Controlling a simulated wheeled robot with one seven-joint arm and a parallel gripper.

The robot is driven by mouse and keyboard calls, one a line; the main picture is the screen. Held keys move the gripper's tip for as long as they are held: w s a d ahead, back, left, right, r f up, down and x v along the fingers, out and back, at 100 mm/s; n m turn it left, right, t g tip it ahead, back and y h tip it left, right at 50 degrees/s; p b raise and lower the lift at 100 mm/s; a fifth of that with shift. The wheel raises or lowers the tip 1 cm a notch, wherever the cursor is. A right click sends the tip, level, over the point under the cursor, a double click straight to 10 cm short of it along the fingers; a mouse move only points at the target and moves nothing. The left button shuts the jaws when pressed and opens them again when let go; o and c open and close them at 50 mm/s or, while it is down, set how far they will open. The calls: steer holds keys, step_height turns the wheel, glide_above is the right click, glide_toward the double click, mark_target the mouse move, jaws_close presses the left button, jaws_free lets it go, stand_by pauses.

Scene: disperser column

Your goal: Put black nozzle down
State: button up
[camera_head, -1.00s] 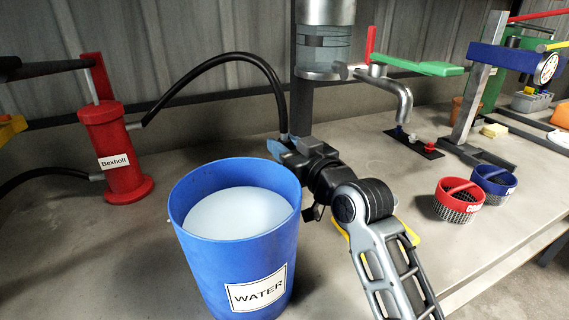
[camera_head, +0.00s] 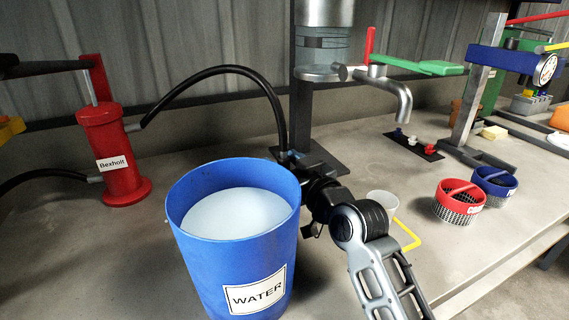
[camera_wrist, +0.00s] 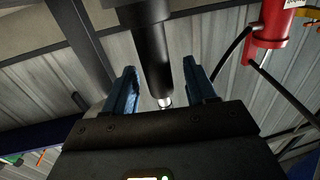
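The black nozzle (camera_wrist: 152,50) is a dark cylinder with a shiny metal tip in the wrist view. It lies between the two blue fingers of my gripper (camera_wrist: 160,88), with gaps visible beside it. My gripper looks open. In the head view the black hose (camera_head: 225,70) arches from the red pump and comes down beside the dark column. The gripper (camera_head: 290,157) is low there, close to the hose's lower end. The blue water bucket and my wrist partly hide this spot, so I cannot tell what the nozzle rests on.
The blue bucket (camera_head: 235,270) labelled WATER stands in front, left of my arm. The red pump (camera_head: 115,150) stands at left. A clear cup (camera_head: 383,203) is behind my arm; red (camera_head: 458,200) and blue (camera_head: 494,182) baskets are at right. A metal spout (camera_head: 400,100) overhangs the bench.

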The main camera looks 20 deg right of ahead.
steer(key=shift+r, duration=0.2)
steer(key=s+d+b, duration=0.1)
steer(key=s+d, duration=0.1)
steer(key=s, duration=1)
steer(key=shift+o, duration=0.3)
stand_by(1.0)
